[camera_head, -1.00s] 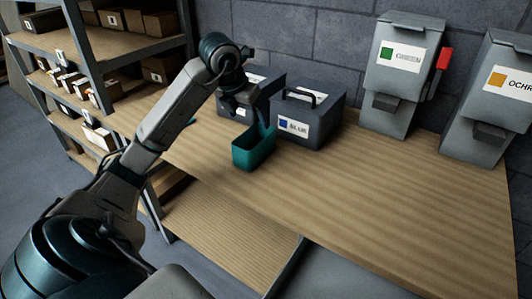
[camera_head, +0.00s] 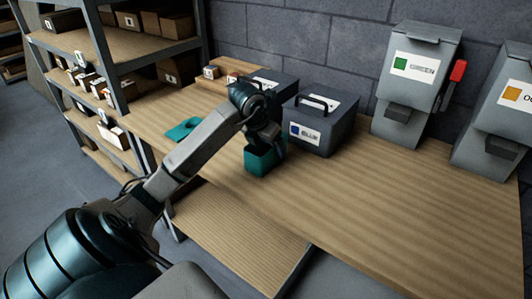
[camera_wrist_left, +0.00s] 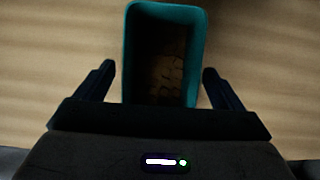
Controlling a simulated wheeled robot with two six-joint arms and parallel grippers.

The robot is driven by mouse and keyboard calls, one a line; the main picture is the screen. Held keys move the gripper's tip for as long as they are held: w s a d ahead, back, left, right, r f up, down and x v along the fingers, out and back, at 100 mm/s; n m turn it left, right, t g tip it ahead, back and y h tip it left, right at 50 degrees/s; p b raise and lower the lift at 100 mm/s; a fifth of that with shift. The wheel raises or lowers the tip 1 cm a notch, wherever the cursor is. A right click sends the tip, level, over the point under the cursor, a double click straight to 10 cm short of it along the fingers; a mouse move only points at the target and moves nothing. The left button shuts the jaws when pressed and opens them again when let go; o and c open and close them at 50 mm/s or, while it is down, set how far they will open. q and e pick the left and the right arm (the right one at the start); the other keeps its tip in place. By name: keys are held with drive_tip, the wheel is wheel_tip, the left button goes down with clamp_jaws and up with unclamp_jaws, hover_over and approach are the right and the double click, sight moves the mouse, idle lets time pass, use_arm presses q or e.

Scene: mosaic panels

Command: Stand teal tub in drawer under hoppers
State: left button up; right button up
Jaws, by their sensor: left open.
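The teal tub (camera_head: 262,163) stands upright on the wooden bench, in front of the dark box labelled BLUE. My left gripper (camera_head: 268,140) is over it and hides part of its top. In the left wrist view the tub (camera_wrist_left: 196,60) lies between the two open fingers (camera_wrist_left: 160,82), with a gap on each side; brownish contents show dimly inside. A pulled-out wooden surface (camera_head: 235,235), perhaps the drawer, shows below the bench's front edge. The hoppers labelled GREEN (camera_head: 412,80) and ochre (camera_head: 495,115) stand at the back right. My right gripper is not in view.
The dark BLUE box (camera_head: 322,118) is close behind my gripper, with another dark box (camera_head: 277,84) to its left. A flat teal piece (camera_head: 184,130) lies on the bench at left. A shelf rack (camera_head: 110,60) stands farther left. The bench's right half is clear.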

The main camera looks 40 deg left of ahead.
use_arm(q)
drive_tip(key=shift+f+b, duration=0.25)
drive_tip(key=shift+b, duration=0.1)
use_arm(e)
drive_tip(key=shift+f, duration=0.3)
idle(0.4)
use_arm(q)
drive_tip(key=c, duration=1.4)
drive_tip(key=shift+r, duration=0.15)
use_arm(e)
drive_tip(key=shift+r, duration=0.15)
